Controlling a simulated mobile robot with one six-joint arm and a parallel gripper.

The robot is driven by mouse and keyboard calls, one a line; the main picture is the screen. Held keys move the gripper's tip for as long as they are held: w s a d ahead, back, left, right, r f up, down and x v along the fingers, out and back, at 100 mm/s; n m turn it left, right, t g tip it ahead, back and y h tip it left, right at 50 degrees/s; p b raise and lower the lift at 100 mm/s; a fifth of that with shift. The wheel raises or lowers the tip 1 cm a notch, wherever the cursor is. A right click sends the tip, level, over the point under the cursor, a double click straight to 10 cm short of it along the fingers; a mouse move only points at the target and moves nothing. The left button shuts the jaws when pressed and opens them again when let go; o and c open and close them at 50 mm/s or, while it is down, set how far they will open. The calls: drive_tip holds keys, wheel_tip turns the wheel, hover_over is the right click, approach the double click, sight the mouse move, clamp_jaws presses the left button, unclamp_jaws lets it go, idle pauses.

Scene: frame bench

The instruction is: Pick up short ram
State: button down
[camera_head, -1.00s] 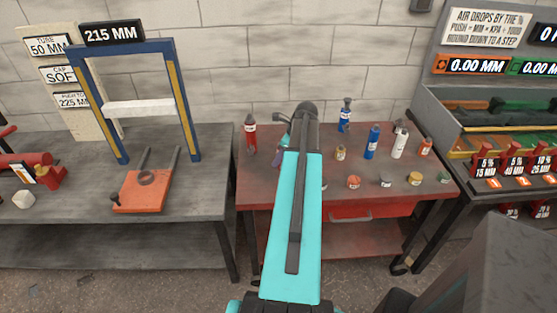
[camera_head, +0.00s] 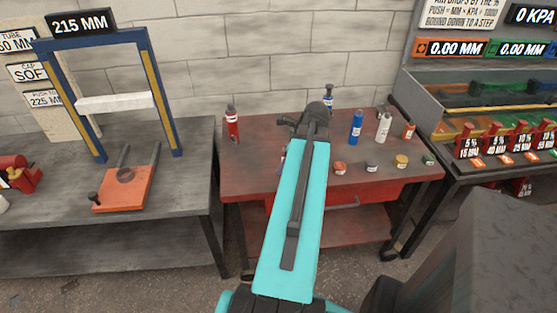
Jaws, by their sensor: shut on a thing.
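My gripper (camera_head: 288,123) is at the far end of my turquoise arm, over the red-topped table (camera_head: 240,184). It is seen from behind and is mostly covered by the arm's dark wrist. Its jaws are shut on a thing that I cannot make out. A small purplish bit shows at the arm's left edge below the gripper; I cannot tell what it belongs to. I cannot pick out the short ram for certain in this view.
A red bottle (camera_head: 232,124), a blue bottle (camera_head: 356,127), a white bottle (camera_head: 384,128) and several small jars stand on the table. Left is a grey bench with a blue press frame (camera_head: 167,100) and an orange plate (camera_head: 122,190). Right is a rack of red blocks (camera_head: 468,143).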

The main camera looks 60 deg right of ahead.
drive_tip(key=shift+s+a+r, duration=0.15)
drive_tip(key=shift+s+a, duration=0.2)
drive_tip(key=shift+s, duration=0.3)
idle(0.4)
drive_tip(key=shift+w+a, duration=0.1)
drive_tip(key=shift+w, duration=0.35)
drive_tip(key=w+a+r+n+g+y, duration=0.2)
drive_tip(key=w+a+n, duration=0.4)
drive_tip(key=w+a, duration=0.5)
drive_tip(key=w+a+r+n+g+y, duration=0.1)
drive_tip(key=w+a+n, duration=0.6)
drive_tip(key=w, duration=0.8)
drive_tip(key=w+a+r+n+g, duration=0.1)
drive_tip(key=w+a+n, duration=0.2)
drive_tip(key=a, duration=0.8)
drive_tip(key=w+a+r+n+g, duration=0.2)
drive_tip(key=w+a+n, duration=0.2)
drive_tip(key=a, duration=0.7)
drive_tip(key=w+a+r+n+g, duration=0.1)
drive_tip(key=w+a, duration=0.4)
drive_tip(key=a, duration=0.5)
drive_tip(key=r+n, duration=0.1)
drive_tip(key=n, duration=0.1)
drive_tip(key=shift+a+n, duration=0.4)
